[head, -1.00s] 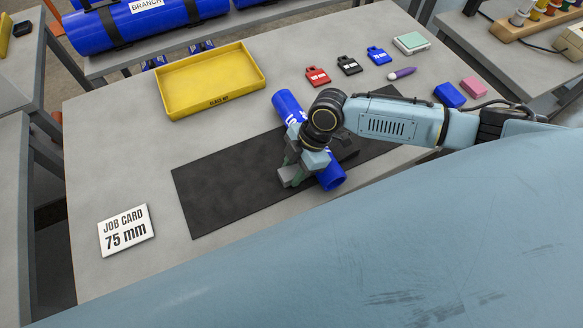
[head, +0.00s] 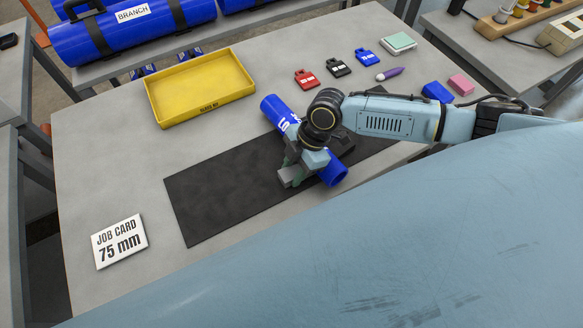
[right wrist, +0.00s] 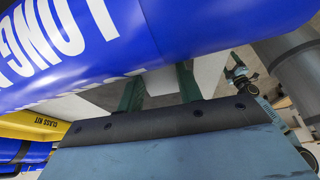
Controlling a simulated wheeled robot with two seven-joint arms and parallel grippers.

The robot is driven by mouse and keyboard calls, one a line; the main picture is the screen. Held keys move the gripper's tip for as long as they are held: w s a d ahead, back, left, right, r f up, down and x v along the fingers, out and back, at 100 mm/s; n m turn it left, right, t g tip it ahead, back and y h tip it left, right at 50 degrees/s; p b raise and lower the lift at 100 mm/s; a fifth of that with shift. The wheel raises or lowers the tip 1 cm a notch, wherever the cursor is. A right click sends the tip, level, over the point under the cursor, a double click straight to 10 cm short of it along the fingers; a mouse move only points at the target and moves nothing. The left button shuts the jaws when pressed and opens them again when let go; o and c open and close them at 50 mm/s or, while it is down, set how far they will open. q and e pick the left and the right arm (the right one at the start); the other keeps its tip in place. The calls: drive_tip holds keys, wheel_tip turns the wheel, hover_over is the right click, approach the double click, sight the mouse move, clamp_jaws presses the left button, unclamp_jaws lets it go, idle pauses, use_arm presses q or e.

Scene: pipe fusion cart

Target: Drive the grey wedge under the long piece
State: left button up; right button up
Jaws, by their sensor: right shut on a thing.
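The long piece (head: 273,112) is a blue pipe with white lettering, lying slanted across the black mat. It fills the top of the right wrist view (right wrist: 220,25), where part of "LONG" is readable. My right gripper (head: 297,173) is at the near-left side of the pipe, close to the mat. It is shut on the grey wedge (head: 286,180), a small block low between the green fingers. In the right wrist view the wedge (right wrist: 160,84) shows partly, below the pipe. Whether its tip is under the pipe is hidden. My left gripper is not in view.
The black mat (head: 215,200) has bare room at left. A dark block (head: 342,143) is beyond the pipe, partly hidden by my arm. A yellow tray (head: 200,87), job card (head: 119,241), red (head: 306,79), black and blue tags, and a purple marker (head: 388,75) lie around.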

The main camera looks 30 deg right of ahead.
drive_tip(key=shift+d, duration=0.7)
drive_tip(key=o, duration=1.3)
drive_tip(key=shift+c, duration=0.2)
drive_tip(key=v, duration=1.3)
drive_tip(key=shift+r, duration=0.2)
